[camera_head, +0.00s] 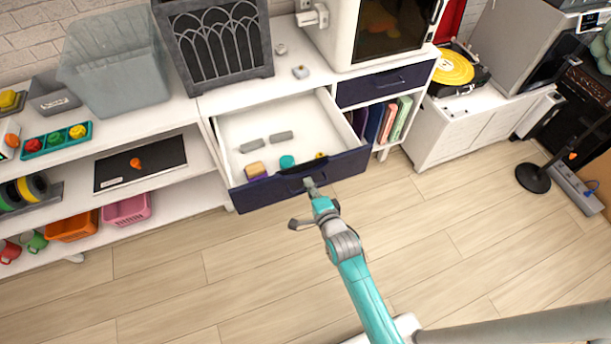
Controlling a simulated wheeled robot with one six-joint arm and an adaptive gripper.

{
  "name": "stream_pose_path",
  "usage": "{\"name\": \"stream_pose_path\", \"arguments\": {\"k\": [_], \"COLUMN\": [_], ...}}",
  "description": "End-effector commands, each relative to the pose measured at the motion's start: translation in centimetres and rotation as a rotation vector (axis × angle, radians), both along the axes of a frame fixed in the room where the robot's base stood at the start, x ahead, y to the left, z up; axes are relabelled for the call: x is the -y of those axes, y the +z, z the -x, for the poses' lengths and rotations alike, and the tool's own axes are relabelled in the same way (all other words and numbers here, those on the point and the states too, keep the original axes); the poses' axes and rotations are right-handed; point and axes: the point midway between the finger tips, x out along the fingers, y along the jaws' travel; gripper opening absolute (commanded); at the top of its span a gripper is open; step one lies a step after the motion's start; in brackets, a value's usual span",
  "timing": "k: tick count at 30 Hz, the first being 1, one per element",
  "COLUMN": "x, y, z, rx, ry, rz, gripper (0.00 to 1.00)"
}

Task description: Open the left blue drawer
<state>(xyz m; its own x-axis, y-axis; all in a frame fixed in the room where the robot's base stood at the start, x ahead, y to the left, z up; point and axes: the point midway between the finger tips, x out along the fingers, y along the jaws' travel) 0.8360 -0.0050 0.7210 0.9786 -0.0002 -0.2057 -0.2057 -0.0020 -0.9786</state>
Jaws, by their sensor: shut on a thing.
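The left blue drawer (263,194) is pulled well out of the white cabinet, with its white inside showing. In it lie two grey blocks, a tan and purple block (256,170), a teal round piece (287,162) and a small yellow piece. My gripper (310,186) is at the middle of the drawer's dark blue front, shut on its handle (318,178). The fingertips are small here and partly merge with the handle.
The right blue drawer (385,84) is shut, above upright folders (388,120). A white shelf with bins stands left. A floor lamp base (533,178) stands right. The wooden floor (200,270) before the cabinet is clear.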

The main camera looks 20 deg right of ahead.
Motion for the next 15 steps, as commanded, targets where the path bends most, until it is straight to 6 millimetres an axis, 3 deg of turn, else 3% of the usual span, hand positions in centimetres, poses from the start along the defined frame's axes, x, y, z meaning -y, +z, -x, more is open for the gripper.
{"name": "stream_pose_path", "arguments": {"k": [15], "x": [0.01], "y": [-0.05], "z": [1.04], "rx": [-0.001], "ry": [0.000], "rz": [0.001], "gripper": [0.00]}}
